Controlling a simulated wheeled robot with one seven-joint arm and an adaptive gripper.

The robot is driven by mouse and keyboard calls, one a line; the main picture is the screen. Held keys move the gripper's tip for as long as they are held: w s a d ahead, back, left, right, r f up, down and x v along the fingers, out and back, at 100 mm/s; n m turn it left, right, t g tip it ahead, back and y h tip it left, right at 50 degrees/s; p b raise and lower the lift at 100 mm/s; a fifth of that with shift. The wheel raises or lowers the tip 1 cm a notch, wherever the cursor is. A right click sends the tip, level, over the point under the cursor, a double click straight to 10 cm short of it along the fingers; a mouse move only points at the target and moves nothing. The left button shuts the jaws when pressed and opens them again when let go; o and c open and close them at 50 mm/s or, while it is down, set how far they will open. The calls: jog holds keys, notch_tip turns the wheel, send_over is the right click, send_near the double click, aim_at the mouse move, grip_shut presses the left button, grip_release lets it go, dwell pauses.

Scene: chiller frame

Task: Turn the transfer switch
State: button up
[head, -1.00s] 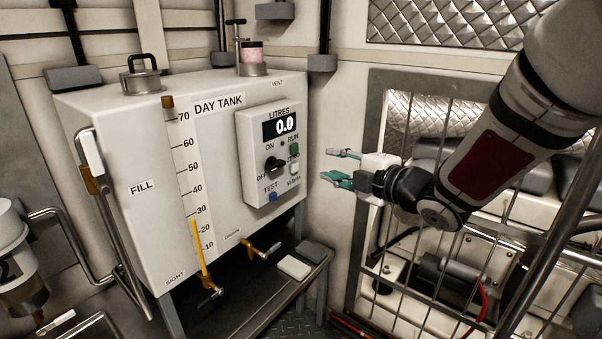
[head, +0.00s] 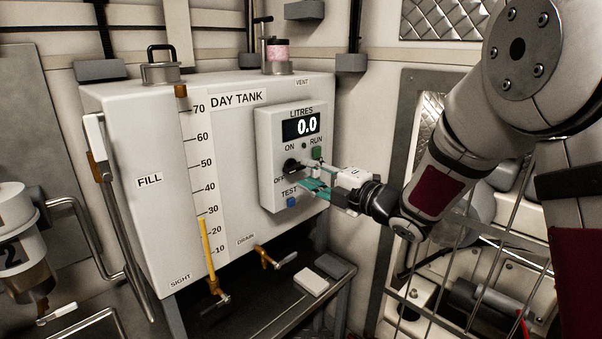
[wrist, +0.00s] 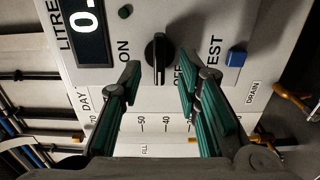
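The transfer switch is a black rotary knob (head: 292,166) on the control box (head: 268,135) of the day tank, beside the ON and OFF marks. In the wrist view the knob (wrist: 158,58) shows between and beyond my two green fingers, its pale pointer line facing the ON/OFF side of the panel. My gripper (head: 311,175) is in front of the box, open, with one finger on each side of the knob's line. In the wrist view my gripper (wrist: 160,80) has a clear gap around the knob and I see no contact. The display (head: 300,127) reads 0.0.
A green RUN button (head: 317,153) and a blue TEST button (head: 292,202) sit close to the knob. The day tank (head: 155,215) has a sight gauge and a drain valve (head: 275,259) below. A barred frame (head: 480,215) stands at the right, near my arm.

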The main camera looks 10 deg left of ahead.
aim_at(299, 169)
jog(key=shift+x, duration=1.8)
grip_shut()
